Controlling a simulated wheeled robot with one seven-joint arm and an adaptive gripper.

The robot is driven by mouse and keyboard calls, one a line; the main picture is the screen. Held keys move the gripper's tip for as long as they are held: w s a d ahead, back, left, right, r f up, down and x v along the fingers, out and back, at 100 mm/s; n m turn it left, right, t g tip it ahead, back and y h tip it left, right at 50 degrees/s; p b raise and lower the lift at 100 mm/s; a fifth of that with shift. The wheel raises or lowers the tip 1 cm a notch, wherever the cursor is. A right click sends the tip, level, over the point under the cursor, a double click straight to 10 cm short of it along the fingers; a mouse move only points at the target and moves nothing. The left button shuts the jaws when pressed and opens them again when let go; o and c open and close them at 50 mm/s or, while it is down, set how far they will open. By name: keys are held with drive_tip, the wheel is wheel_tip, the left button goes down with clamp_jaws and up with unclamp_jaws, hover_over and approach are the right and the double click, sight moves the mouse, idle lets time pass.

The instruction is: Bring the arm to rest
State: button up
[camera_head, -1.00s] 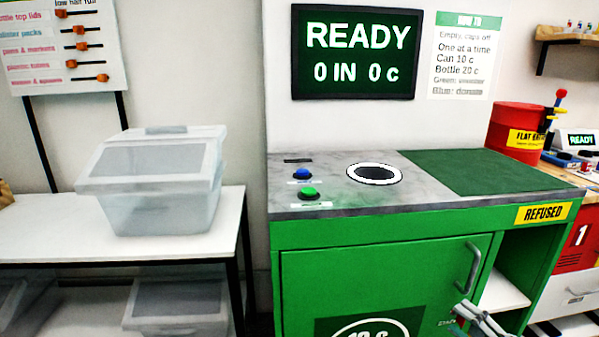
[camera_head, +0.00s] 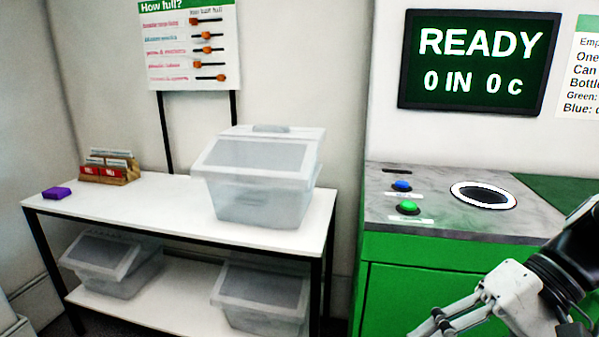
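My gripper (camera_head: 432,330) shows at the lower right, in front of the green machine's cabinet (camera_head: 400,295). Its pale linkage points down and to the left, and the fingertips are at the bottom edge of the picture. I cannot tell whether the fingers are apart or together, and I see no object in them. My black wrist shows behind it at the right edge.
The machine's counter (camera_head: 440,222) has a white-rimmed hole (camera_head: 483,196), a blue button (camera_head: 402,186) and a green button (camera_head: 408,207). A screen (camera_head: 480,62) reads READY. Left, a white table (camera_head: 130,208) bears a lidded clear bin (camera_head: 258,205), a card rack (camera_head: 110,168) and a purple block (camera_head: 57,193).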

drive_tip(key=s+d+r+n+t+h, duration=0.1)
drive_tip(key=s+r+n+t+h, duration=0.15)
drive_tip(key=s+h, duration=0.75)
wheel_tip(320, 180, up, 19)
drive_tip(key=s+t+p, duration=0.1)
drive_tip(key=t+p, duration=0.1)
drive_tip(key=p, duration=1.5)
drive_tip(key=shift+t+y, duration=0.35)
drive_tip(key=shift+y, duration=0.05)
drive_tip(key=shift+r, duration=0.1)
drive_tip(key=shift+c, duration=0.6)
